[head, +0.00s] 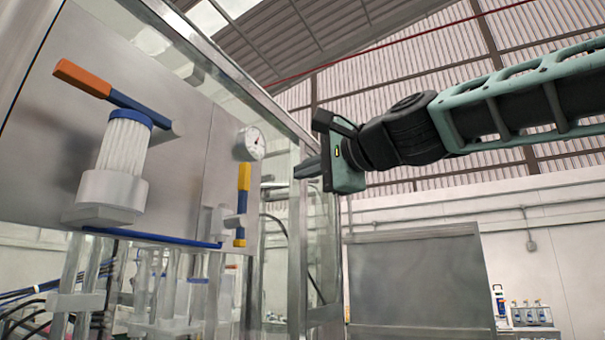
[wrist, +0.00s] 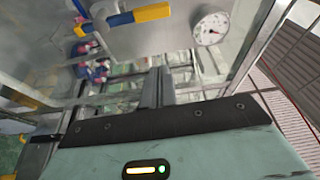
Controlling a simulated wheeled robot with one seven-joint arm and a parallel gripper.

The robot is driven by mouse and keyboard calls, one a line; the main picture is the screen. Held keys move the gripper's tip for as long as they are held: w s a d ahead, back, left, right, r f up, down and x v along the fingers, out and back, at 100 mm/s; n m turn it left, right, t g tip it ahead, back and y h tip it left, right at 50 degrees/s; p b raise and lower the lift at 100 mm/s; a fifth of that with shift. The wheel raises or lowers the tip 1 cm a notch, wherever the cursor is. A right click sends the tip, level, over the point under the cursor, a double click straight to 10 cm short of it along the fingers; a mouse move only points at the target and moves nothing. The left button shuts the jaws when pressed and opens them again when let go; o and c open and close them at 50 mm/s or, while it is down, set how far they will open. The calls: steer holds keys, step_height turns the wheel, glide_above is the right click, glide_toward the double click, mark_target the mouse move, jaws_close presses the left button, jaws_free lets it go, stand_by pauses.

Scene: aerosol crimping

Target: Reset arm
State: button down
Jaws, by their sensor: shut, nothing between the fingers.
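My gripper (head: 308,168) is at the end of my arm, which reaches in from the right in the head view. Its fingers are shut and point left toward the machine's metal panel (head: 185,150), apart from it. In the wrist view my gripper's fingers (wrist: 158,85) lie side by side with nothing between them. The view past the fingertips shows the panel and the glazed frame.
The panel carries an orange and blue lever (head: 110,95), a yellow and blue handle (head: 243,200) and a round gauge (head: 250,144), also in the wrist view (wrist: 212,28). A metal frame post (head: 298,250) stands below my gripper. A grey cabinet (head: 415,280) is behind.

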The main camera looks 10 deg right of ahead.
stand_by(0.4)
steer(key=s+a+f+n+g+h, duration=0.1)
steer(key=s+a+f+n+g, duration=0.15)
steer(key=f, duration=0.85)
steer(key=s+a+f+n+g+h, duration=0.1)
steer(key=s+a+f+n+g, duration=0.2)
steer(key=f, duration=0.8)
steer(key=s+a+f+n+g+h, duration=0.1)
steer(key=s+f+n+g, duration=0.2)
steer(key=f, duration=0.8)
steer(key=s+d+f+n+g+h, duration=0.3)
steer(key=s+d+f+n, duration=0.2)
steer(key=s+f, duration=0.4)
steer(key=s+d+f+n+g+h, duration=0.3)
steer(key=s+d+f+n, duration=0.2)
steer(key=s+f, duration=0.4)
step_height(320, 180, down, 5)
steer(key=shift+d+g, duration=0.35)
